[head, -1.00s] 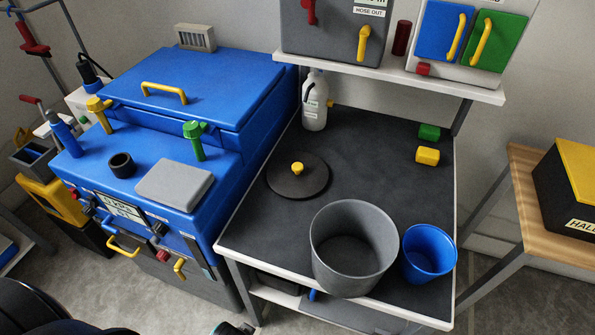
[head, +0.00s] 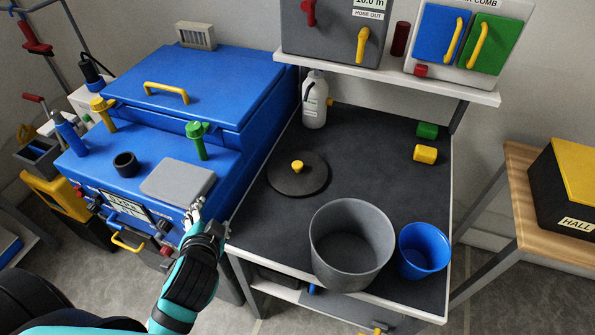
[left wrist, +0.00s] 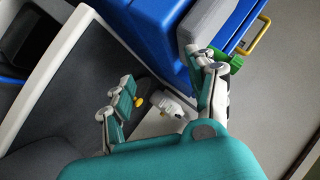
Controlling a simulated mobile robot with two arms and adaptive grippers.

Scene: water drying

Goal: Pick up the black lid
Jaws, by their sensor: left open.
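The black lid (head: 298,180) is a flat round disc with a yellow knob (head: 297,166). It lies on the dark tabletop (head: 385,140), left of the grey bucket. My left gripper (head: 203,222) is in front of the blue machine, near the table's left edge, apart from the lid. In the left wrist view my left gripper (left wrist: 165,98) has its fingers spread wide with nothing between them touching. The yellow knob (left wrist: 139,101) shows beyond the fingers there, and a finger hides much of the lid. My right gripper is not in view.
A grey bucket (head: 325,265) and a blue cup (head: 424,250) stand at the table's front. A white bottle (head: 314,100) stands behind the lid. Green (head: 427,130) and yellow (head: 425,153) blocks lie at the right. The blue machine (head: 190,95) rises left of the table.

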